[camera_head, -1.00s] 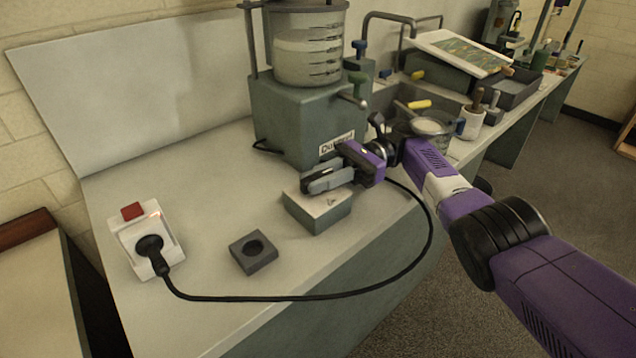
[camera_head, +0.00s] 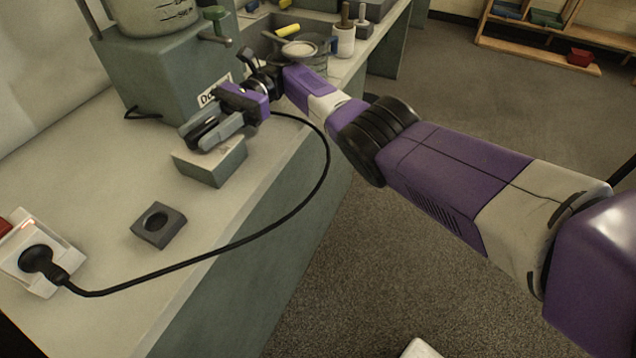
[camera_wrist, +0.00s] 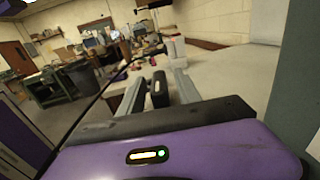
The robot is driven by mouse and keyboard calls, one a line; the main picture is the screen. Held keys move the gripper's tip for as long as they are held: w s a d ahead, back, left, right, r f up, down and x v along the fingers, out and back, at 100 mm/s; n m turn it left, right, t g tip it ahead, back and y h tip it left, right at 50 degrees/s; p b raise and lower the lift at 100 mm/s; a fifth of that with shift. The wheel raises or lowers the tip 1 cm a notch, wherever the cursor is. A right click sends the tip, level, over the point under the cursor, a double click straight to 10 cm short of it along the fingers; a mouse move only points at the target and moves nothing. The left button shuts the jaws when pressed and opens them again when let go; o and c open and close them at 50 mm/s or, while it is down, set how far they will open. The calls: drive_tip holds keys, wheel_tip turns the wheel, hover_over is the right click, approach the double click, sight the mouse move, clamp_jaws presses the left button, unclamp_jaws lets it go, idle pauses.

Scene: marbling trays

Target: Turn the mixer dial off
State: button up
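The grey box with a pale top (camera_head: 215,169) stands on the bench in front of the mixer (camera_head: 160,75). My gripper (camera_head: 203,133) is low over this box, its fingers pointing left in the head view. A dark bar, which looks like the dial, shows between the fingers; it also shows in the wrist view (camera_wrist: 159,92). In the wrist view my gripper (camera_wrist: 158,82) has its fingers apart, with a gap visible on each side of the bar. The dial's markings and setting are hidden by my gripper.
A black cable (camera_head: 240,243) runs from the wall-type socket (camera_head: 60,264) at the left, looping past the bench edge. A dark square block with a round hole (camera_head: 159,225) lies on the bench. A jug (camera_head: 301,52) and a white pot (camera_head: 343,40) stand behind my gripper.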

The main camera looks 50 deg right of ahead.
drive_tip(key=shift+r+m+t+p, duration=0.25)
drive_tip(key=shift+m+t+p, duration=0.25)
drive_tip(key=shift+p, duration=0.9)
drive_tip(key=shift+t+p, duration=0.4)
drive_tip(key=shift+p, duration=0.1)
